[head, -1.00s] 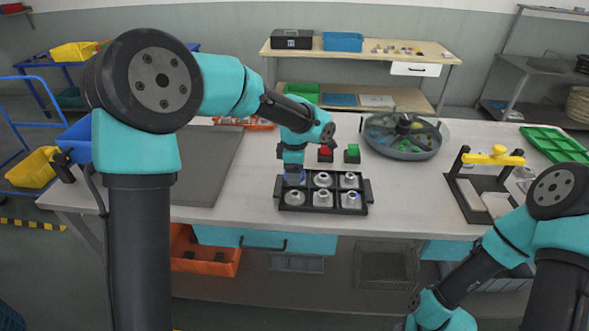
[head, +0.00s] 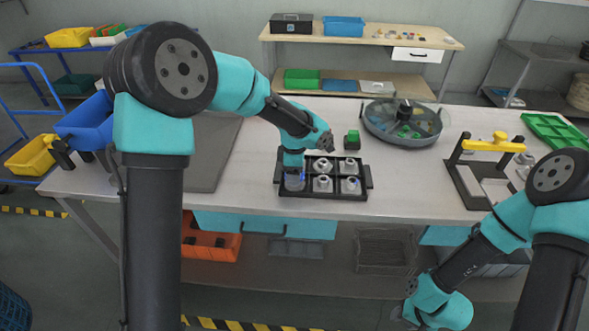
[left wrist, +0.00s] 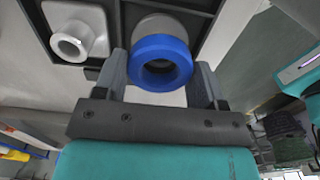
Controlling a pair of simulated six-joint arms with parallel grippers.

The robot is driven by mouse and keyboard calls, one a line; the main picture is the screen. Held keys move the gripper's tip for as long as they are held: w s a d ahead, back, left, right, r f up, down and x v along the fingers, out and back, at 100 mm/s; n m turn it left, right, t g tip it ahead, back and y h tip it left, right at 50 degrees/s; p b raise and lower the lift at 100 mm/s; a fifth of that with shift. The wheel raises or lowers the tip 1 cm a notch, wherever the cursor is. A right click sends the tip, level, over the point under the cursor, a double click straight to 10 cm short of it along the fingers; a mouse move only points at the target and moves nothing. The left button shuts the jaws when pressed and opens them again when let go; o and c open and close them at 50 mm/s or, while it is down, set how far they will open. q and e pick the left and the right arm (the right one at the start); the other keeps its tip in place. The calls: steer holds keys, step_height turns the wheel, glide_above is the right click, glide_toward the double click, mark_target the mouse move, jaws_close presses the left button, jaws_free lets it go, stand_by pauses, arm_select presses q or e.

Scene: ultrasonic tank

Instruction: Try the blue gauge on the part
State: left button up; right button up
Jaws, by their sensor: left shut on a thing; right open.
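The blue gauge (left wrist: 151,43) is a thick ring between the two fingers of my left gripper (left wrist: 160,82), which is shut on it. In the left wrist view a grey round part (left wrist: 163,25) is right behind the ring; I cannot tell whether the ring touches it. In the head view my left gripper (head: 293,180) is low over the left end of the black compartment tray (head: 322,194). Other grey parts (head: 322,184) sit in the tray; one shows in the left wrist view (left wrist: 75,40). My right gripper (head: 408,314) is low at the front right, away from the table.
A green block (head: 352,140) stands behind the tray. A round divided tray (head: 403,124) is at the back, and a black stand with a yellow bar (head: 490,146) is at the right. A grey mat (head: 213,150) lies left of the tray.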

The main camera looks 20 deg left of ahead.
arm_select(q)
steer(key=shift+f, duration=1.25)
stand_by(1.4)
steer(key=shift+r, duration=0.15)
stand_by(1.0)
steer(key=shift+r, duration=2.35)
steer(key=shift+r, duration=2)
